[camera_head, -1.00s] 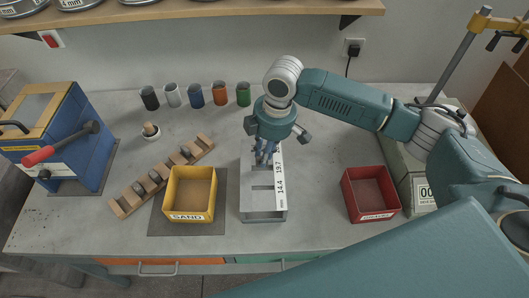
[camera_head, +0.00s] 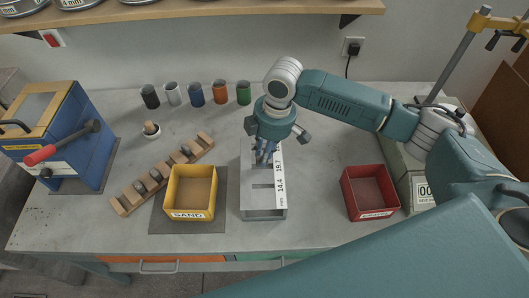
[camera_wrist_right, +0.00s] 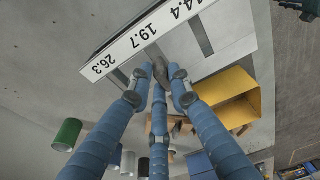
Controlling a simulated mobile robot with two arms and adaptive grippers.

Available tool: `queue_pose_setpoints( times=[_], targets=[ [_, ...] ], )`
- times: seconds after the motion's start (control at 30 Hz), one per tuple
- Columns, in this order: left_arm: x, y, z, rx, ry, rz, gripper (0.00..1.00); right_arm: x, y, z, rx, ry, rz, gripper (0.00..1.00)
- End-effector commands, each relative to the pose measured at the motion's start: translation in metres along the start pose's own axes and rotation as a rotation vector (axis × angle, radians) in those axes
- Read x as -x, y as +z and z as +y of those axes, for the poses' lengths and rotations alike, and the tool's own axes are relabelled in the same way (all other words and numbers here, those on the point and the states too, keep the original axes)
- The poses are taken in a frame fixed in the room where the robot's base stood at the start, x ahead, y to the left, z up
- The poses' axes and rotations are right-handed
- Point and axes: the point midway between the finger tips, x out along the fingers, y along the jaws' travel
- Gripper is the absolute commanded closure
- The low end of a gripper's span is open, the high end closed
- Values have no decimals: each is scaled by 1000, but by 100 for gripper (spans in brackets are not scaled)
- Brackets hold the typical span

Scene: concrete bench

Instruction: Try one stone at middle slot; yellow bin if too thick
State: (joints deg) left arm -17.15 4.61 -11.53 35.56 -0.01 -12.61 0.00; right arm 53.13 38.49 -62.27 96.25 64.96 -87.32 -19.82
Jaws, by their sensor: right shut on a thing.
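My right gripper (camera_head: 264,157) is over the metal slot gauge (camera_head: 264,214), at its far part. In the right wrist view its blue fingers (camera_wrist_right: 160,82) are shut on a dark stone (camera_wrist_right: 158,66). The stone is at the middle slot, beside the 19.7 mark, between the 14.4 slot (camera_wrist_right: 201,38) and the 26.3 slot. I cannot tell whether it is in the slot or just above it. The yellow bin (camera_head: 191,215), labelled SAND, stands left of the gauge; its visible floor looks empty. My left gripper is not in view.
A wooden rack (camera_head: 131,197) with several stones lies left of the yellow bin. A red bin (camera_head: 374,214) stands right of the gauge, with clear bench between. Several coloured cups (camera_head: 196,95) line the back. A blue machine (camera_head: 69,140) stands at far left.

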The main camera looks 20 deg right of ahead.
Motion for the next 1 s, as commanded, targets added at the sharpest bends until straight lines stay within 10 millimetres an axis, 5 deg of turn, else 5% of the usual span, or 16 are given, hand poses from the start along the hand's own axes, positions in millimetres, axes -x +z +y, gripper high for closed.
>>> queue_pose_setpoints(
  times=[1.0],
  targets=[
    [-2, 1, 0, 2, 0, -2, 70, -12, 2, 0, 0, -1, 0, 100]
  ],
)
